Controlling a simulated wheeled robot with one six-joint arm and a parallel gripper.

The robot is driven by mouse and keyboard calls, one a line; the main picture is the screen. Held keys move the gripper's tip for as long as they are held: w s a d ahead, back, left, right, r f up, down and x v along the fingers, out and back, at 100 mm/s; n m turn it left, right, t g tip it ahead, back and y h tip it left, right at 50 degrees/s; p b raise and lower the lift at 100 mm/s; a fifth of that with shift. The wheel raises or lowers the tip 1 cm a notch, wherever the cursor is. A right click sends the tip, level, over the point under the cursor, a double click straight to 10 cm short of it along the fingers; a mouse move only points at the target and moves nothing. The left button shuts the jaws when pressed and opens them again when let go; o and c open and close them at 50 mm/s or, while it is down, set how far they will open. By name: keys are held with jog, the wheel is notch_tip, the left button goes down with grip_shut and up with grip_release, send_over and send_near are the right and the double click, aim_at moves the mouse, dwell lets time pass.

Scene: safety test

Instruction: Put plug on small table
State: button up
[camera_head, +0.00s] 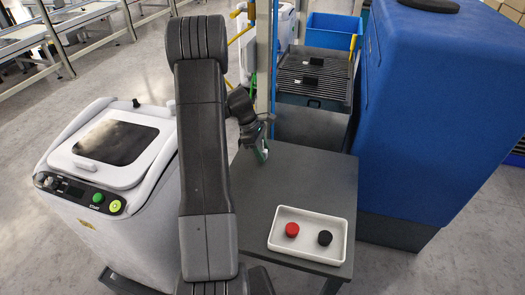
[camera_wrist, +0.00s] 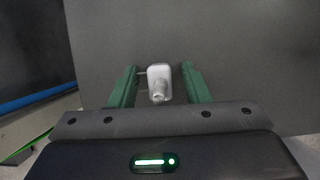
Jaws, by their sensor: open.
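The white plug (camera_wrist: 159,76) shows in the wrist view against a plain dark grey surface, with its narrower end towards my gripper. My gripper (camera_wrist: 160,67) has two green fingers, one on each side of the plug, with a gap on both sides. It is open and holds nothing. In the head view my gripper (camera_head: 263,153) is low over the back left part of the small dark grey table (camera_head: 325,185). I cannot make out the plug in the head view.
A white tray (camera_head: 337,256) with a red round piece (camera_head: 292,230) and a black one (camera_head: 325,238) stands on the table's front part. A tall blue cabinet (camera_head: 440,110) is on the right. A white machine (camera_head: 110,215) with buttons is on the left.

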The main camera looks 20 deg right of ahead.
aim_at(266, 151)
jog(key=v, duration=1.2)
jog(key=shift+r+b, duration=0.15)
jog(key=shift+b, duration=0.15)
jog(key=shift+s, duration=0.1)
jog(key=x, duration=1.2)
jog(key=shift+p, duration=0.35)
notch_tip(266, 151, up, 2)
jog(key=shift+r, duration=0.8)
jog(key=shift+f, duration=0.1)
